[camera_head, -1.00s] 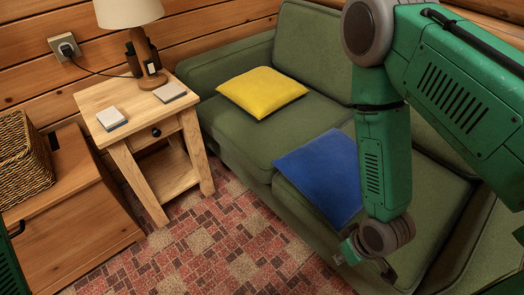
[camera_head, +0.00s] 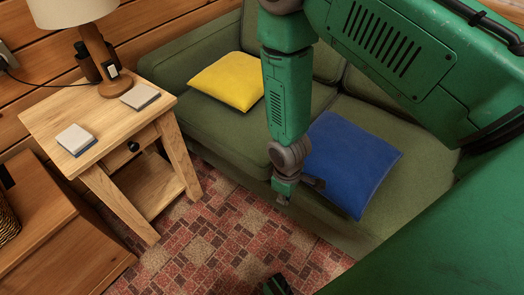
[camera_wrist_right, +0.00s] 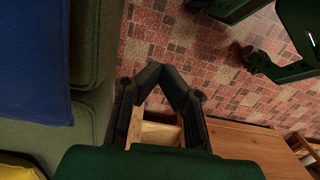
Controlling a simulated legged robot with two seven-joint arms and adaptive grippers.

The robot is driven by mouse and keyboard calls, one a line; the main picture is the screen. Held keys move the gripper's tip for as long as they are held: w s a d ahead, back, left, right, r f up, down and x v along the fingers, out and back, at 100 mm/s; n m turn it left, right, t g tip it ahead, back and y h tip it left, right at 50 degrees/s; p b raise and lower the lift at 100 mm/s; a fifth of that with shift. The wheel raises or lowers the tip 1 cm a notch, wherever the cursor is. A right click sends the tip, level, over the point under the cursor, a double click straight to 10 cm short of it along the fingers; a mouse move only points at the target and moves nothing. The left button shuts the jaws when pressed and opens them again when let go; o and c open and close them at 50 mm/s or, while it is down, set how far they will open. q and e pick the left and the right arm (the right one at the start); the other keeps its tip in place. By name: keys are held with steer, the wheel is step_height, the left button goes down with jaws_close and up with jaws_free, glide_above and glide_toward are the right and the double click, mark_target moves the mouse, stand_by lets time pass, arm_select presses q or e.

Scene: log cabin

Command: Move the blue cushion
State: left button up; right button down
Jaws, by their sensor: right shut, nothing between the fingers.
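The blue cushion (camera_head: 352,165) lies on the right seat of the green sofa (camera_head: 418,190), with its lower corner near the front edge. It also shows at the left of the right wrist view (camera_wrist_right: 35,60). My right gripper (camera_head: 300,190) is beside the cushion's left side, over the sofa's front edge, and hides part of that side. In the right wrist view its fingers (camera_wrist_right: 163,70) meet at the tips with nothing between them. A dark green part (camera_head: 276,287) at the bottom edge looks like my left gripper; its fingers cannot be made out.
A yellow cushion (camera_head: 228,80) lies on the sofa's left seat. A wooden side table (camera_head: 110,115) with a lamp (camera_head: 92,40) and two small block-like objects stands left of the sofa. A wooden chest (camera_head: 60,250) is at the lower left. Patterned floor (camera_head: 215,235) is clear between.

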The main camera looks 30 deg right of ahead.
steer(key=w+r+n+g+h+b, duration=0.1)
steer(key=w+r+n, duration=0.25)
steer(key=w, duration=0.65)
steer(key=w+r+n+h+b, duration=0.1)
steer(key=w+r+n+b, duration=0.3)
steer(key=w, duration=0.6)
steer(key=shift+m, duration=0.85)
steer(key=x, duration=0.2)
steer(key=b+x, duration=0.1)
steer(key=x, duration=0.5)
steer(key=shift+s+a+f, duration=0.25)
steer(key=shift+s+a, duration=0.05)
steer(key=s+d, duration=0.1)
steer(key=d+b, duration=0.1)
steer(key=shift+s+d+r, duration=0.2)
steer(key=shift+s+d, duration=0.35)
steer(key=shift+s, duration=0.05)
arm_select(q)
step_height(320, 180, down, 8)
steer(key=shift+w+a+r, duration=0.15)
steer(key=shift+w+a, duration=0.15)
steer(key=shift+a, duration=0.1)
steer(key=shift+r, duration=0.1)
arm_select(e)
steer(key=shift+d+r, duration=0.1)
